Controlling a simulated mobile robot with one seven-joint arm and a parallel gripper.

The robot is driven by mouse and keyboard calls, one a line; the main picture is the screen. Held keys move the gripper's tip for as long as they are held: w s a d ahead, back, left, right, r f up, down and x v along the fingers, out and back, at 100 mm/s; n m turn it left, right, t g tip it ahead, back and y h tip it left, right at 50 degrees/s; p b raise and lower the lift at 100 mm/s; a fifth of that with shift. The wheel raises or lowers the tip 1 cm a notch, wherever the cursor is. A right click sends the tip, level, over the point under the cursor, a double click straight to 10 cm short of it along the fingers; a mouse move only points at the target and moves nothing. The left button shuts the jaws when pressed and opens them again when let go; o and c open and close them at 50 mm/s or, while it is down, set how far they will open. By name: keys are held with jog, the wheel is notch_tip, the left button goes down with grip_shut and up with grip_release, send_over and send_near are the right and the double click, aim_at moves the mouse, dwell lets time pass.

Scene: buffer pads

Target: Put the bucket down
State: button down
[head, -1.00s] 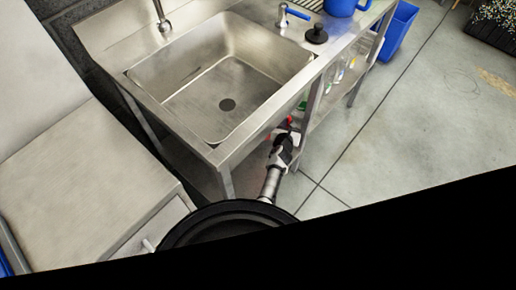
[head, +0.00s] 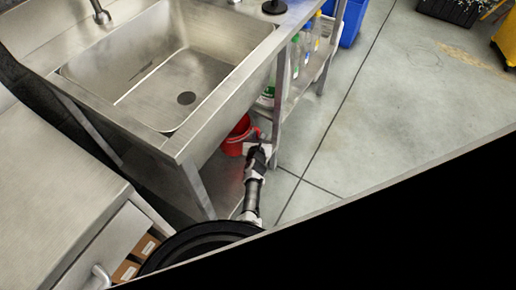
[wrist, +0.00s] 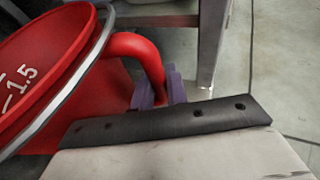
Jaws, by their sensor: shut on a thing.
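The red bucket (head: 238,136) is under the sink, over the lower shelf, seen partly behind the sink's front edge. In the wrist view the bucket (wrist: 112,85) fills the left side, with white measuring marks inside its rim and a red handle. My gripper (head: 259,150) is at the bucket's right side. In the wrist view the purple fingers of my gripper (wrist: 160,92) are shut on the handle. The bucket's base is hidden, so I cannot tell whether it touches the shelf.
The steel sink table (head: 225,95) stands above, its front leg (head: 197,188) left of my arm and another leg (head: 278,110) close to its right. Several bottles (head: 300,52) stand on the shelf farther back. A drawer cabinet (head: 60,200) is at left. The floor (head: 380,110) at right is clear.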

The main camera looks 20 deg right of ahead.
jog(key=shift+f+b, duration=2)
jog(key=shift+f, duration=0.4)
jog(key=shift+f, duration=0.1)
jog(key=c, duration=1.4)
grip_release()
